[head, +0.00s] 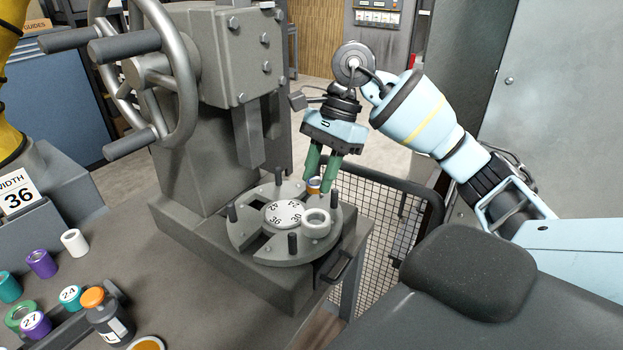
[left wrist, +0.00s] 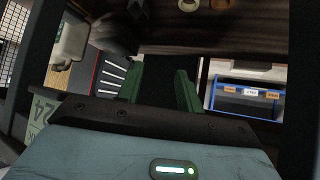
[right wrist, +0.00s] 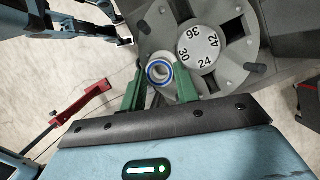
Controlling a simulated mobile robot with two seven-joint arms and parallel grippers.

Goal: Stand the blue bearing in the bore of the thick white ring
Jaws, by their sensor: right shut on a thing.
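My right gripper (head: 319,185) points down above the right side of the round grey turntable (head: 240,236), its green fingers shut on the blue bearing (head: 314,187). In the right wrist view the bearing (right wrist: 160,76) shows as a blue-rimmed ring between the fingertips. The thick white ring (head: 316,224) lies on the turntable, beside the numbered white disc, its bore facing up. In the head view the bearing appears above and behind the ring, apart from it. Any exact offset over the bore is unclear. My left gripper (left wrist: 160,90) is open and empty in its own wrist view, outside the head view.
Dark upright pegs (head: 292,243) stand around the turntable, and the numbered disc (head: 283,214) sits at its middle. A grey press column with a handwheel (head: 187,75) rises behind left. Coloured sleeves, including a purple one (head: 41,264), and an orange-capped bottle (head: 108,318) stand at lower left.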

